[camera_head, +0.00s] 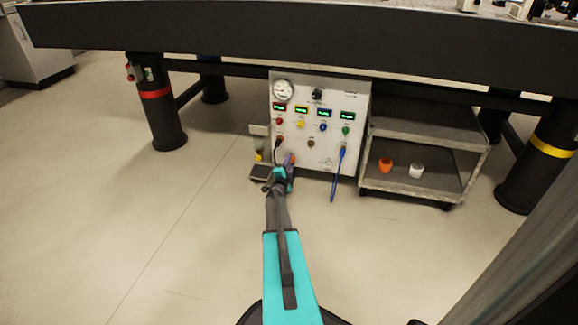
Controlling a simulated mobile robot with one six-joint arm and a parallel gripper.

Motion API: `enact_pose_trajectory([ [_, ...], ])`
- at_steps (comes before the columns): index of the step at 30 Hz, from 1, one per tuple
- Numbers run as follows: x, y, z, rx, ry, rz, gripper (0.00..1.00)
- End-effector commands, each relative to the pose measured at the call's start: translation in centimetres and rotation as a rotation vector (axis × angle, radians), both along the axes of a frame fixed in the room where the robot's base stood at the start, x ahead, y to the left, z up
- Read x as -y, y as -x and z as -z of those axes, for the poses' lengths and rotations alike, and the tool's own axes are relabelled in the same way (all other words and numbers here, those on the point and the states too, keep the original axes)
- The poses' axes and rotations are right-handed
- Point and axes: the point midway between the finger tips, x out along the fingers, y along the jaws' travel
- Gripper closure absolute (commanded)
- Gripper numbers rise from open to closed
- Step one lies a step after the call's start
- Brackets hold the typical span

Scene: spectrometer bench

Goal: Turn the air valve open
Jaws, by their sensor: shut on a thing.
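The control panel (352,103) stands under the bench, with a round gauge (283,90) at its top left. My gripper (287,164) is at the lower left of the panel front and appears shut on the air valve. Only a small orange-red bit (293,157) shows at the jaw tips, and the jaws hide the rest of the valve. How far the valve is turned cannot be told from here. My arm reaches up to it from the bottom of the picture.
Several lit displays, coloured knobs and a black knob (318,95) are on the panel. A blue cable (336,180) hangs at its right. A grey cart (445,126) on the right holds an orange cup (385,164) and a white cup (415,170). The floor at left is clear.

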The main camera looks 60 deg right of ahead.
Motion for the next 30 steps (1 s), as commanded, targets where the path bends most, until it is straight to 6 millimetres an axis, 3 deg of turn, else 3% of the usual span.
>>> enact_pose_trajectory([
  [2,0.4,0.9,0.0,0.006,0.001,0.016,0.96],
  [3,0.4,0.9,0.0,0.006,0.001,0.015,0.68],
  [6,0.3,0.7,0.0,0.003,0.001,0.012,0.55],
  [20,-0.4,0.4,0.0,0.0,0.0,0.004,0.55],
  [30,-3.8,1.7,-0.3,0.0,-0.001,0.004,0.55],
])
